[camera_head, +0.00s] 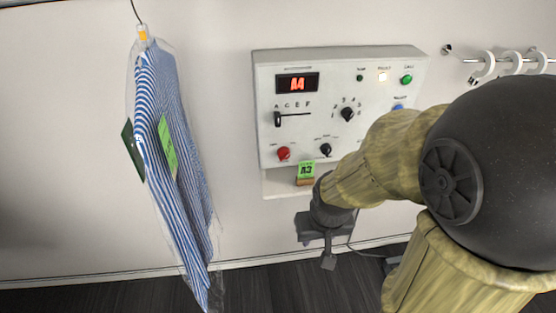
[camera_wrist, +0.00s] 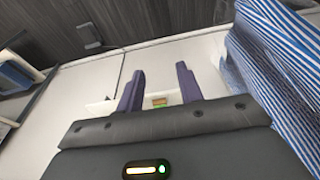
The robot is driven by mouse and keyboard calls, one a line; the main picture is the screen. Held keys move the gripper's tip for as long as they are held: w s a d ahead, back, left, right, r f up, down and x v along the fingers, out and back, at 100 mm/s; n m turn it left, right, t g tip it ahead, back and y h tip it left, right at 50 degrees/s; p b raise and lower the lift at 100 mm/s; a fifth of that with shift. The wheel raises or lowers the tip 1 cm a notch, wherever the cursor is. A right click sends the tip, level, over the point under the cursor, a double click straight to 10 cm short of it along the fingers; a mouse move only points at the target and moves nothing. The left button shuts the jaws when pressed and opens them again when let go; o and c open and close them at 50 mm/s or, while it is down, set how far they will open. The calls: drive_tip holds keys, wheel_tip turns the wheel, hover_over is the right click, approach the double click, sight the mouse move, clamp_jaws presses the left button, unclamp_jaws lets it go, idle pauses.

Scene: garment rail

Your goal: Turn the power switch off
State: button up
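A white control box (camera_head: 340,100) is on the wall in the head view. It has a red display, a black slider lever (camera_head: 278,119), a numbered black knob (camera_head: 347,114), a red knob (camera_head: 284,153), a second black knob (camera_head: 326,149), a green button (camera_head: 406,79) and a lit white square (camera_head: 383,76). The labels are too small to tell which control is the power switch. My arm hides the box's lower right. My gripper (camera_head: 328,258) is below the box. In the wrist view its two fingers (camera_wrist: 160,82) are apart with nothing held.
A bagged blue-striped shirt (camera_head: 175,150) hangs left of the box. A small block with a green tag (camera_head: 305,172) sits on the ledge under the box. A rail with white rings (camera_head: 514,62) is at the right. Dark floor lies below the wall.

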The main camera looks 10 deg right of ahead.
drive_tip(key=o, duration=0.5)
drive_tip(key=shift+w, duration=0.15)
drive_tip(key=shift+o, duration=0.4)
drive_tip(key=w+f+m+t+p, duration=0.1)
drive_tip(key=w+f+m+t, duration=0.1)
drive_tip(key=w, duration=0.6)
drive_tip(key=w+a+f+m+t+y, duration=0.1)
drive_tip(key=w+f+m+t, duration=0.1)
drive_tip(key=w, duration=0.6)
wheel_tip(320, 180, down, 2)
drive_tip(key=shift+f+t+p, duration=0.15)
drive_tip(key=shift+t+p, duration=0.25)
drive_tip(key=shift+t, duration=0.3)
drive_tip(key=w+d+f+m+t+h+p, duration=0.1)
drive_tip(key=w+f+m+t, duration=0.4)
drive_tip(key=m+t, duration=0.5)
drive_tip(key=w+m+p, duration=0.1)
drive_tip(key=w+m, duration=0.1)
drive_tip(key=m, duration=0.2)
drive_tip(key=shift+f, duration=0.15)
drive_tip(key=p, duration=0.7)
approach(285, 158)
drive_tip(key=w, duration=0.9)
drive_tip(key=shift+w, duration=0.35)
